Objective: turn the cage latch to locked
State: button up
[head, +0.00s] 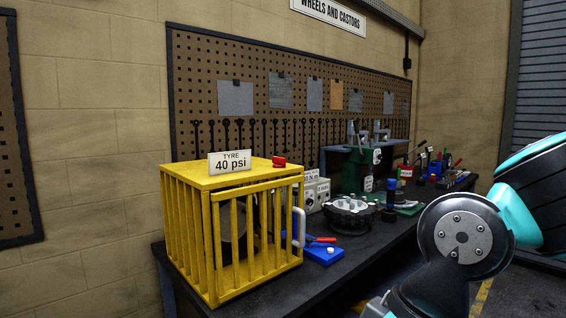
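The yellow barred cage (188,172) stands on the near end of the dark bench. A pale grey handle (299,227) is on the right edge of the barred front. I cannot tell whether the front is fully closed. A dark round shape inside is mostly hidden by the bars. My arm is at the right, apart from the cage, and my gripper is out of the picture.
A blue block (324,254) with a red-handled tool (322,240) lies right of the cage. A round metal part (349,214) and a green machine (362,168) are farther back. Floor shows right of the bench.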

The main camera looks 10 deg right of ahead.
aim_at(278, 162)
jog(key=u, duration=0.3)
jog(key=i, duration=1.5)
jog(key=z, duration=0.5)
